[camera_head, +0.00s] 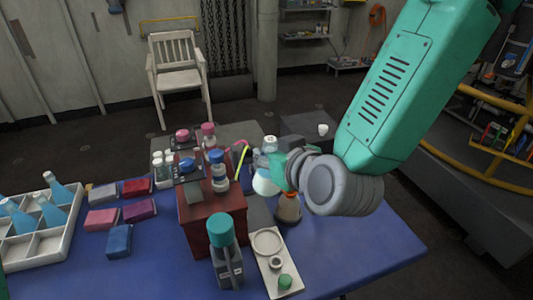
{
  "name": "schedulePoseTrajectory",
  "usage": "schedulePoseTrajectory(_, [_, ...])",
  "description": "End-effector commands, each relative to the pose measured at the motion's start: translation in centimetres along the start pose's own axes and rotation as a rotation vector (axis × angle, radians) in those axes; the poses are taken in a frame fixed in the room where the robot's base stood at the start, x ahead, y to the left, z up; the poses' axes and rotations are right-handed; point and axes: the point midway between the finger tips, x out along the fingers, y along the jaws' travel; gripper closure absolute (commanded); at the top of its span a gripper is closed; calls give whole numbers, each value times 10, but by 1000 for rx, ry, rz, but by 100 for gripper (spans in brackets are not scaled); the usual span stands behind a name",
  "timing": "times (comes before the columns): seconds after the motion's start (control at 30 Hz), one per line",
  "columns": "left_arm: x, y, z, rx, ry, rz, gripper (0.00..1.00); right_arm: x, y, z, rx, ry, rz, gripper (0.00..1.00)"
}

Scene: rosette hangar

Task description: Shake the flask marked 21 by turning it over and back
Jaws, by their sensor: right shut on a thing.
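My right gripper (284,165) reaches in from the upper right, above the far part of the blue table. It is shut on a round, pale blue flask (265,184). The flask is roughly upright, with its pale top just above the fingers. The fingers and wrist hide part of the flask, and I cannot read a number on it.
A dark red box (205,232) stands left of the flasks, with stacked capped items around it. A white divided crate (62,245) of blue bottles is far left, beside several coloured blocks. A pale tray (288,262) lies in front. The table's right side is clear.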

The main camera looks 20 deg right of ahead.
Motion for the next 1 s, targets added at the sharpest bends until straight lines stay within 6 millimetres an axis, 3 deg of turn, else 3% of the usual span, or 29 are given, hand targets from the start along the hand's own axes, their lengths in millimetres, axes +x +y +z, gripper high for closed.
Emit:
schedulePoseTrajectory(0.63, [-51, 0, -3, 0, 0, 0, 60, -21, 0, -52, 0, 1, 0, 100])
schedulePoseTrajectory(1.0, [-52, 0, -3, 0, 0, 0, 60, -21, 0, -52, 1, 1, 1, 100])
